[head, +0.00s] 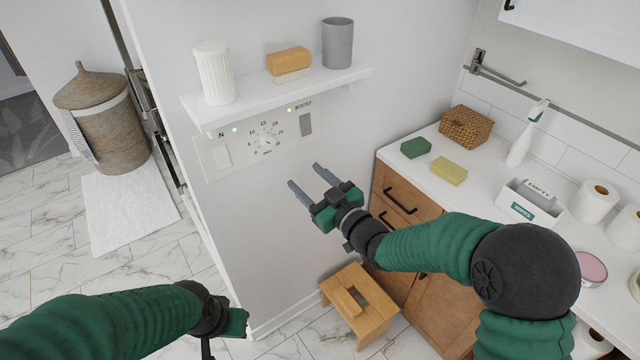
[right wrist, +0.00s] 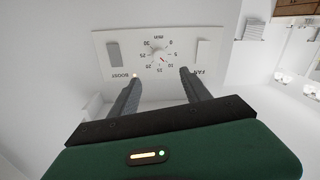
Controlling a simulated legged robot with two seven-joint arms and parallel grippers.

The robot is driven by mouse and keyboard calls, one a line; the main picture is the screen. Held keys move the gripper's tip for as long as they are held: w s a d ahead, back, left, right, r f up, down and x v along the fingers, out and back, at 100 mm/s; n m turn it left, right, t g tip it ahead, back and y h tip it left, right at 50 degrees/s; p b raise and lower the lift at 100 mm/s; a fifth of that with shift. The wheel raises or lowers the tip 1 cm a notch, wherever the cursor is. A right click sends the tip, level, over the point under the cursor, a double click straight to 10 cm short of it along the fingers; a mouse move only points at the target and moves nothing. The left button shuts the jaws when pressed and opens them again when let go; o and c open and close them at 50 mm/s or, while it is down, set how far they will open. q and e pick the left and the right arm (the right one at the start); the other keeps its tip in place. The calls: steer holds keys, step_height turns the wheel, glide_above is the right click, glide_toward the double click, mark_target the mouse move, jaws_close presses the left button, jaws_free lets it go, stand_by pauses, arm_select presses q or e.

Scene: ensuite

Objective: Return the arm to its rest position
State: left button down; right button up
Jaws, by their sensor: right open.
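My right gripper (head: 311,182) is open and empty, in front of the wall below the timer panel. Its two fingers also show in the right wrist view (right wrist: 158,78), apart, with the panel beyond them. The timer panel (head: 240,152) is a white plate on the wall with a round dial (head: 267,141), a switch at each end and small lit lamps. The panel appears upside down in the right wrist view (right wrist: 176,76). My left arm comes in at the lower left, and its gripper (head: 240,325) shows only in part; its fingers are not visible.
A wall shelf (head: 350,77) above the panel holds a white ribbed cup (head: 214,73), a soap-like block (head: 289,61) and a grey cup (head: 337,43). The counter (head: 482,180) with several items is at right. A wooden stool (head: 362,304) stands below. A wicker basket (head: 104,125) is at left.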

steer(key=s+d+f+m+g+h, duration=0.25)
steer(key=d+f+h, duration=0.2)
steer(key=d, duration=0.35)
steer(key=s+d+f+m+g+h, duration=0.2)
steer(key=s+d+f+m+h, duration=0.15)
steer(key=d+f, duration=0.3)
steer(key=s+d+f+m+g+h, duration=0.1)
steer(key=s+d+g, duration=0.1)
steer(key=s, duration=0.5)
steer(key=s+d+f+m+g+h, duration=0.1)
steer(key=s+d+f+g, duration=0.1)
steer(key=s+d, duration=0.2)
steer(key=s+d+f+m+g+h, duration=0.1)
steer(key=s+d+f+m+g, duration=0.1)
steer(key=s, duration=0.9)
steer(key=shift+d+f+g, duration=0.25)
steer(key=shift+d+g, duration=0.2)
steer(key=shift+d, duration=0.05)
